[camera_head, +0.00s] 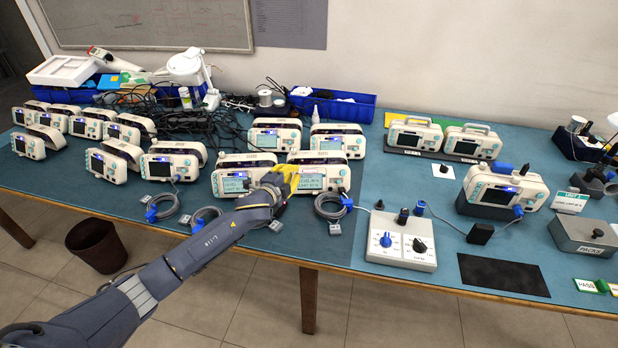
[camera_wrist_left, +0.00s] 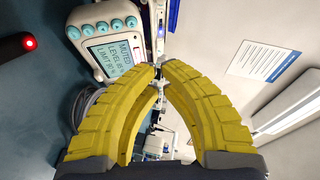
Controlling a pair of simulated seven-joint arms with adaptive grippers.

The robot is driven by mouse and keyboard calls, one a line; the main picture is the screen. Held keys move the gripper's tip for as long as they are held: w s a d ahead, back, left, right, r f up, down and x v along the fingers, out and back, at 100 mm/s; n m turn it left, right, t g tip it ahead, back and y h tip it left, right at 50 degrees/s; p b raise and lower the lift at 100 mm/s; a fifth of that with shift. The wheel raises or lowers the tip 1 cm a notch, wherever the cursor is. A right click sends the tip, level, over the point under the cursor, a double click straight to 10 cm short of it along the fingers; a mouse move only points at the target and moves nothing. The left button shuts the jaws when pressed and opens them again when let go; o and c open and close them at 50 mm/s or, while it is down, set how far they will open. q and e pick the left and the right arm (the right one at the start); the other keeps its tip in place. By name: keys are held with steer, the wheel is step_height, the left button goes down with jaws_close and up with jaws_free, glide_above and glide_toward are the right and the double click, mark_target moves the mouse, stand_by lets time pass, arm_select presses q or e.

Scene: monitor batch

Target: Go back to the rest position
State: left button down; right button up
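My left arm comes in from the lower left in the head view. Its yellow left gripper (camera_head: 284,176) is in front of a white monitor (camera_head: 325,171) in the middle of the table and partly covers the neighbouring monitor (camera_head: 236,178). In the left wrist view the yellow fingers (camera_wrist_left: 159,72) bow outward and their tips come together, with nothing seen held between them. A monitor with a lit text screen (camera_wrist_left: 112,62) shows beyond the left finger. Whether the fingers touch a monitor cannot be told. My right gripper is in neither view.
Several monitors stand in rows at left on the blue table (camera_head: 350,255). Coiled cables (camera_head: 330,205) lie near the front edge. A control box (camera_head: 402,240) with knobs, a black mat (camera_head: 502,276) and a grey box (camera_head: 585,237) are at right. A bin (camera_head: 97,245) stands on the floor.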

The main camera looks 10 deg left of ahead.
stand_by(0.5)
